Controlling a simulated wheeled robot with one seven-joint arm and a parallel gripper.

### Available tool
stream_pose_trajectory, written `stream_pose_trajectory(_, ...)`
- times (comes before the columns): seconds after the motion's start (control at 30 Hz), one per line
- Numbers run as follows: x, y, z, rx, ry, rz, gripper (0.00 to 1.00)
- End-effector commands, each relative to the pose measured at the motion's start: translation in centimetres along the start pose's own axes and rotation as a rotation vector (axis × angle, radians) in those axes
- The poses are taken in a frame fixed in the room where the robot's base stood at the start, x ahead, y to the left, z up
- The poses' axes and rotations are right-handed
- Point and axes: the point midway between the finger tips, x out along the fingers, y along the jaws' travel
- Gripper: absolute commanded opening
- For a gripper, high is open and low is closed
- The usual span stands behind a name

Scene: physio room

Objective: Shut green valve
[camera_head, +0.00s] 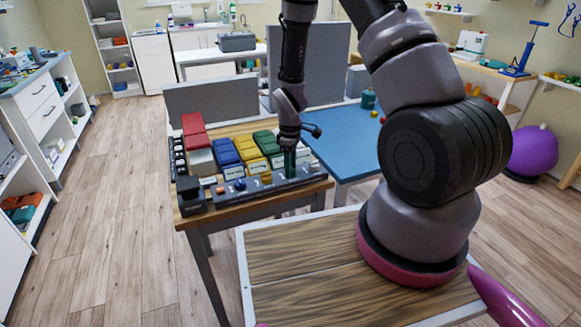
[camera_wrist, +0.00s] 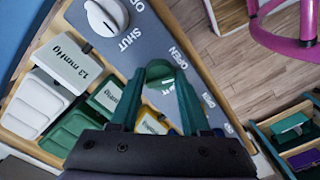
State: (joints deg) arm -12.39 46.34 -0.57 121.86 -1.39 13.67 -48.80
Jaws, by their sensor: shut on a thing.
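The green valve (camera_wrist: 159,68) is a rounded green knob on a dark grey panel, in the wrist view. Printed OPEN and SHUT labels lie around the knobs; the gripper partly hides the marks beside the green one. My gripper (camera_wrist: 158,85) has its two dark green fingers around this knob and is shut on it. In the head view my gripper (camera_head: 290,160) points straight down onto the right part of the panel (camera_head: 226,198) at the front of a wooden table. The valve itself is hidden there behind the fingers, and its exact turn angle is unclear.
A white knob (camera_wrist: 107,17) sits beside the green valve on the panel. A blue knob (camera_head: 240,185) stands further left. Behind the panel are red (camera_head: 194,130), blue (camera_head: 225,150), yellow (camera_head: 247,148) and green (camera_head: 267,142) blocks. A blue-topped table (camera_head: 345,140) adjoins at right.

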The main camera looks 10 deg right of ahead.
Motion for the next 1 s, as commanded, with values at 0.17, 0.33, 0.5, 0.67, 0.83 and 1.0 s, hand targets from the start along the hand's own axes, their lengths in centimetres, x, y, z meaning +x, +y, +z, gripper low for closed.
stream_pose_trajectory(0.17,-0.04,0.05,-0.02,0.167,0.000,0.001,0.00)
stream_pose_trajectory(0.33,-0.05,0.04,-0.03,0.329,0.001,0.001,0.00)
stream_pose_trajectory(0.5,-0.05,0.03,-0.05,0.491,0.001,0.001,0.00)
stream_pose_trajectory(0.67,-0.05,0.07,-0.03,0.643,0.001,0.001,0.00)
stream_pose_trajectory(0.83,-0.05,0.04,-0.06,0.801,0.001,0.001,0.00)
stream_pose_trajectory(1.0,-0.05,0.06,-0.05,0.946,0.002,0.001,0.00)
